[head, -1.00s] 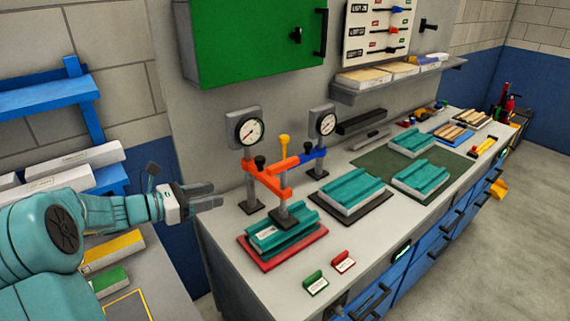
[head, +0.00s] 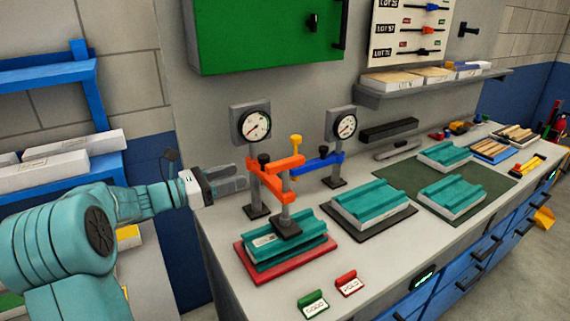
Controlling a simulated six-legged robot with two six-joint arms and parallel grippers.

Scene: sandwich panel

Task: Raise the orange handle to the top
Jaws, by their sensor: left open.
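An orange handle (head: 270,181) is the lever arm of the left press, on a grey post under a round dial gauge (head: 251,125). Its lever is low, and a grey foot (head: 286,230) hangs from its front end onto a teal block (head: 287,247) on a red mat (head: 250,270). A yellow-orange knob (head: 296,141) stands up behind the lever. My left gripper (head: 243,179) is open, pointing right, with its fingertips close to the left of the press post; I cannot tell whether they touch it. My right gripper is not in view.
A second press with a blue lever (head: 318,163) stands just behind to the right. A wall board (head: 408,45) carries blue and orange sliders. Teal blocks (head: 372,203) fill the bench further right. Green and red tags (head: 348,283) lie at the front. A green cabinet (head: 262,35) hangs above.

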